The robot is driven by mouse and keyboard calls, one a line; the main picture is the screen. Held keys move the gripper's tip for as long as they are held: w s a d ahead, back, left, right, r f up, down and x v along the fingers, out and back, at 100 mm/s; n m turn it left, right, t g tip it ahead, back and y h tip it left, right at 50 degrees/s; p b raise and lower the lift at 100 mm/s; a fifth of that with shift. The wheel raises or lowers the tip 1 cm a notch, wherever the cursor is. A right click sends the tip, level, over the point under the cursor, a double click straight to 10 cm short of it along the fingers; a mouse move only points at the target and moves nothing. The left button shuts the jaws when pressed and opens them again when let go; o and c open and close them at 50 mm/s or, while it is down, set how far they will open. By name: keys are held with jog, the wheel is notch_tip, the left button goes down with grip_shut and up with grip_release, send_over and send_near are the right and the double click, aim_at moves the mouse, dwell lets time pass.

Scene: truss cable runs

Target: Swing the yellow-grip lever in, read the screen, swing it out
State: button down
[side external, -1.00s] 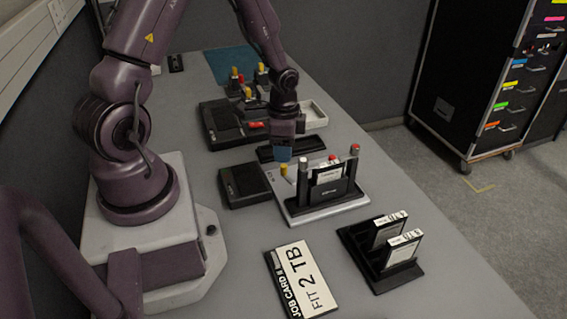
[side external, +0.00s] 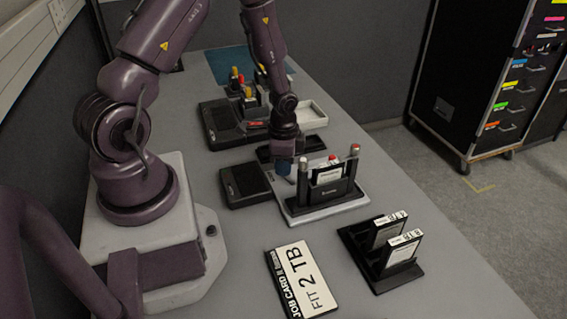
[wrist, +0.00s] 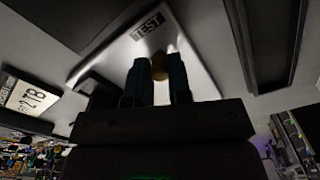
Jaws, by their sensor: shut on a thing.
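My gripper (side external: 285,172) is low over the left end of the silver dock plate (side external: 297,214). In the wrist view it (wrist: 160,82) is shut with the yellow grip (wrist: 160,66) of the lever between its blue fingers. The fingers hide that grip in the side view. A black dock (side external: 330,192) on the plate holds an upright drive with a pale label (side external: 327,173). The plate bears a TEST label (wrist: 147,26) in the wrist view. A dark box (side external: 246,180) lies left of the plate; I cannot read any screen on it.
A job card (side external: 300,278) reading FIT 2 TB lies in front. A black rack (side external: 375,262) with two labelled drives stands at the front right. Behind are another dark unit (side external: 222,128) with yellow and red grips, and a white tray (side external: 312,115). A black cabinet stands off the table.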

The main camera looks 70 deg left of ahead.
jog(key=n, duration=0.1)
jog(key=s+n, duration=0.1)
jog(key=n, duration=0.3)
jog(key=shift+s+d, duration=0.15)
jog(key=shift+d, duration=0.25)
jog(key=c, duration=1.1)
grip_release()
jog(key=shift+o, duration=0.2)
notch_tip(320, 180, up, 13)
